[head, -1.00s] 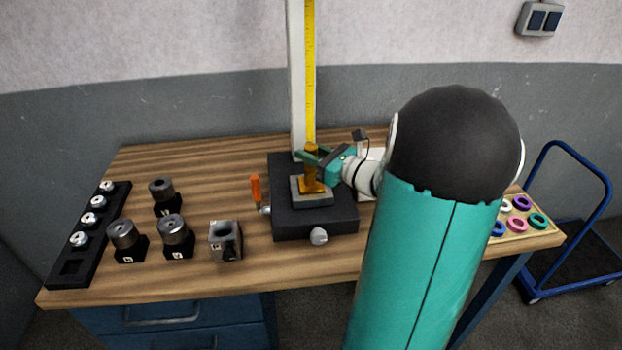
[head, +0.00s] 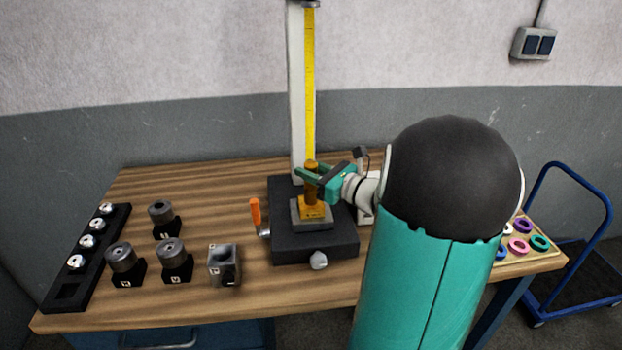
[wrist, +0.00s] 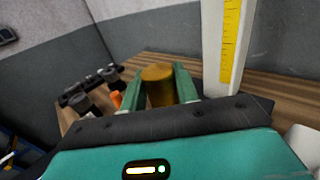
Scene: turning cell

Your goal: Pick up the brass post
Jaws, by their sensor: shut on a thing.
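The brass post (head: 311,178) stands upright at the middle of the bench, above a square brass-coloured foot (head: 313,210) on a grey block. My gripper (head: 309,176) reaches in from the right and is shut on the upper part of the post. In the wrist view the post (wrist: 158,85) sits between the two green fingers of my gripper (wrist: 160,88). I cannot tell whether the post's lower end is clear of the block.
A black base (head: 290,252) with a tall column and yellow scale (head: 309,90) stands around the post. An orange-handled lever (head: 255,211) is at its left. Dark cylinders on stands (head: 172,258), a black rack (head: 90,255) and a tray of coloured rings (head: 535,262) lie farther out.

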